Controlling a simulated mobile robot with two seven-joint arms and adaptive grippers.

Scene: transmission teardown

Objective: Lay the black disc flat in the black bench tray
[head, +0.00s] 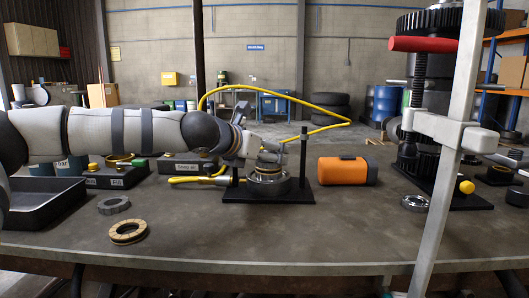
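The black bench tray (62,207) stands at the left end of the bench, with my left arm passing over its back edge. My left gripper (268,162) points down over a dark round stack (268,185) on a black square base with a thin post. A brass-coloured ring shows near the fingertips. The fingers are small and partly hidden, so I cannot tell whether they are open or touching the part. I cannot tell for certain which part is the black disc. My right gripper is not in view.
A grey toothed ring (114,205) and a tan ring (128,232) lie right of the tray. An orange cylinder (348,171) lies right of the base. A grey clamp bar (449,150) rises in front at right. The front middle is clear.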

